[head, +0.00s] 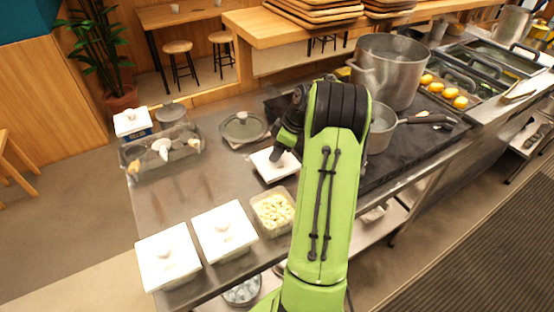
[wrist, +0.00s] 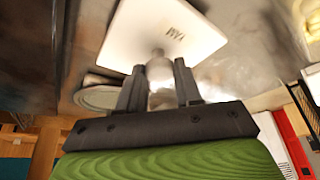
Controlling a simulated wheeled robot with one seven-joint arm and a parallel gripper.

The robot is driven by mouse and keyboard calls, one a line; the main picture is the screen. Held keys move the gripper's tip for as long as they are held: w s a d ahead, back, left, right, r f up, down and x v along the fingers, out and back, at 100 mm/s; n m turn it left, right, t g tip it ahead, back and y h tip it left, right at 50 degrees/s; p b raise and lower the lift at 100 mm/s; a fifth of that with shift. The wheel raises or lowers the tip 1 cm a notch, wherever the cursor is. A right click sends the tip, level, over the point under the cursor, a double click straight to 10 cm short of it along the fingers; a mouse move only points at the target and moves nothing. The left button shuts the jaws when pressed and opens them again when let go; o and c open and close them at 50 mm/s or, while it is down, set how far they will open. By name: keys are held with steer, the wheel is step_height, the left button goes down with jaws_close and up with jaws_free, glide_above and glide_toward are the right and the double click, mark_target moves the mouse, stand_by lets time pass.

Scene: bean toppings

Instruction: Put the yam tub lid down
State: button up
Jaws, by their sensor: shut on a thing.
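The yam tub lid (head: 265,165) is a white square plate with a knob. In the wrist view the lid (wrist: 130,35) shows the letters YAM, and my gripper (wrist: 160,82) is shut on its knob. In the head view my arm and wrist partly hide the lid, which is just beyond the open tub. I cannot tell whether it touches the counter. The open tub (head: 262,223) holds pale yellow pieces and stands on the counter's near side.
Two white-lidded tubs (head: 168,258) (head: 224,231) stand left of the open tub. A round grey lid (head: 244,127) lies beyond the yam lid. A grey caddy (head: 133,164) is at the left. A large pot (head: 388,72) and a saucepan (head: 380,135) stand right. The counter's middle (head: 205,185) is clear.

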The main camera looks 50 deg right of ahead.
steer(key=shift+f, duration=1.4)
steer(key=o, duration=1)
steer(key=p+v, duration=0.3)
steer(key=v, duration=1)
steer(key=a+r+m+h, duration=0.1)
steer(key=a+r, duration=0.4)
steer(key=a, duration=0.7)
steer(key=a+r+m+h, duration=0.1)
steer(key=a+r, duration=0.4)
steer(key=a, duration=0.7)
steer(key=s+a+m, duration=0.1)
steer(key=s+a, duration=0.2)
steer(key=s, duration=0.1)
steer(key=s+a+f+m+t, duration=0.1)
steer(key=s+a, duration=0.2)
steer(key=s, duration=0.2)
steer(key=s+a+f+m, duration=0.1)
steer(key=s+a, duration=0.3)
steer(key=s, duration=0.1)
steer(key=shift+s+t, duration=0.25)
steer(key=shift+t, duration=0.05)
